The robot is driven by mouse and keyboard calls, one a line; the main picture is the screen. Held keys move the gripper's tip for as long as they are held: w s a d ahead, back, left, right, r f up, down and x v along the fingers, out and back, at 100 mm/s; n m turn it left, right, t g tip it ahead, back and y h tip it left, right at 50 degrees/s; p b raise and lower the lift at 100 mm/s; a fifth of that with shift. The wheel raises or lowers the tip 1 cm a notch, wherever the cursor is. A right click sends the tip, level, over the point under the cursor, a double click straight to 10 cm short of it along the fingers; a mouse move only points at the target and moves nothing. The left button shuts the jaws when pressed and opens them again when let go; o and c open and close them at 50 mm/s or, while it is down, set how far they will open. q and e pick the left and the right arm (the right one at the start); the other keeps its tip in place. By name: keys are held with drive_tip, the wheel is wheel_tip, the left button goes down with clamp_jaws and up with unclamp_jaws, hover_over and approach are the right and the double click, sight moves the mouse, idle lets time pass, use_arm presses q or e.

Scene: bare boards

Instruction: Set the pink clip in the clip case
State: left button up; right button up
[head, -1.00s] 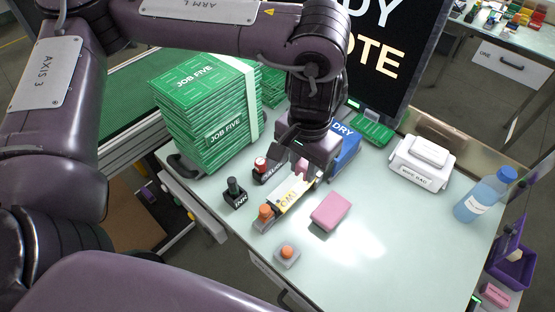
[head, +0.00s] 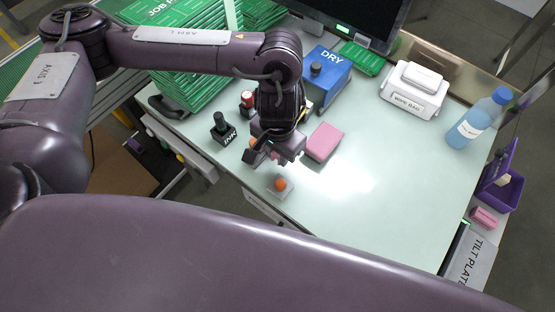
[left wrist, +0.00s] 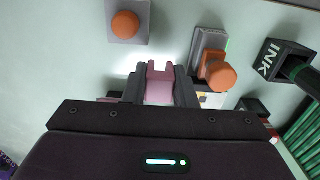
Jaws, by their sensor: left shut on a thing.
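The pink clip (left wrist: 160,84) is between the fingers of my left gripper (left wrist: 160,92) in the left wrist view, with its two-pronged end sticking out. In the head view my left gripper (head: 268,158) is low over the front of the pale table, left of a pink block (head: 325,142), and it mostly hides the clip. A purple open case (head: 508,187) with a raised lid stands at the far right, beyond the table's right side; it may be the clip case, but I see no label on it. My right gripper is out of view.
An orange-topped button (head: 281,184) sits just in front of my left gripper. An ink bottle (head: 222,128) stands left, and a blue DRY box (head: 326,78) behind. A white wipe box (head: 414,90) and a blue bottle (head: 478,118) stand right. The front-right tabletop is clear.

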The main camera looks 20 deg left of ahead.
sight(278, 168)
use_arm(q)
drive_tip(key=shift+f+b, duration=0.5)
drive_tip(key=shift+f, duration=1.45)
drive_tip(key=o, duration=0.9)
drive_tip(key=shift+f, duration=0.1)
drive_tip(key=shift+o, duration=0.2)
